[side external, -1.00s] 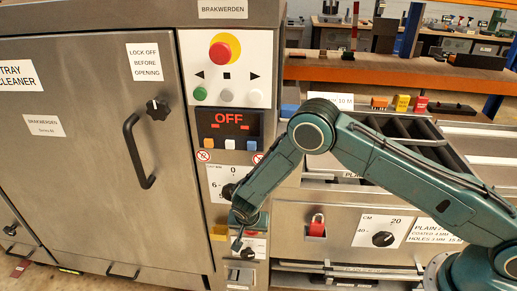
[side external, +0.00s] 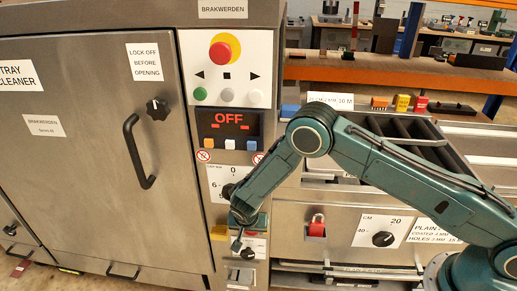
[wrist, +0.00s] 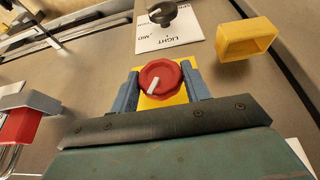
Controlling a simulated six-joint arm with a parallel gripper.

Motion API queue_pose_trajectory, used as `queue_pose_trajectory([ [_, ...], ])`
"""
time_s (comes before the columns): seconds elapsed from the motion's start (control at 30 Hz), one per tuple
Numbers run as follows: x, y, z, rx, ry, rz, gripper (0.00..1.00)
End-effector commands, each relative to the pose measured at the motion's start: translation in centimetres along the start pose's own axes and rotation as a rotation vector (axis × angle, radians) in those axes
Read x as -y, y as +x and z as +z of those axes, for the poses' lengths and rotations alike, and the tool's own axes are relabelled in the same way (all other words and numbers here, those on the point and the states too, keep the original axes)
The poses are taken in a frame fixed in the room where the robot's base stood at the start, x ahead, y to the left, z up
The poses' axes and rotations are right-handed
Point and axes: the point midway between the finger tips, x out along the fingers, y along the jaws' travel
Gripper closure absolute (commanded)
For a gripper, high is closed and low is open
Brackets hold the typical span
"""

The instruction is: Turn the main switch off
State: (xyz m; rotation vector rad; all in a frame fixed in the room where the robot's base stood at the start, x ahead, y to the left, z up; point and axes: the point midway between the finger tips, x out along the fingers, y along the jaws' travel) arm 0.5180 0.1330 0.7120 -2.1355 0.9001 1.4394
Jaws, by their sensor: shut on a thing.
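The main switch is a red round knob (wrist: 161,75) with a white pointer mark on a yellow plate (wrist: 172,98). In the wrist view its mark points down and slightly left. My gripper (wrist: 160,84) has its two blue-grey fingers on either side of the knob, shut on it. In the side external view my gripper (side external: 240,240) is low on the control column, below the dial with numbers; it hides most of the switch there.
A black knob (wrist: 163,12) on a white label and a yellow open box (wrist: 246,38) are close by. A red padlock (wrist: 22,125) is at the left of the wrist view. The display (side external: 228,120) reads OFF. A grey door with a black handle (side external: 138,150) stands left.

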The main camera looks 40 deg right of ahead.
Motion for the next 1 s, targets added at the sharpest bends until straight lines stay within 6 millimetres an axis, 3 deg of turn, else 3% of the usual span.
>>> queue_pose_trajectory([
  [1.0, 0.46, 0.03, 0.07, 0.0, -0.134, 0.329, 0.76],
])
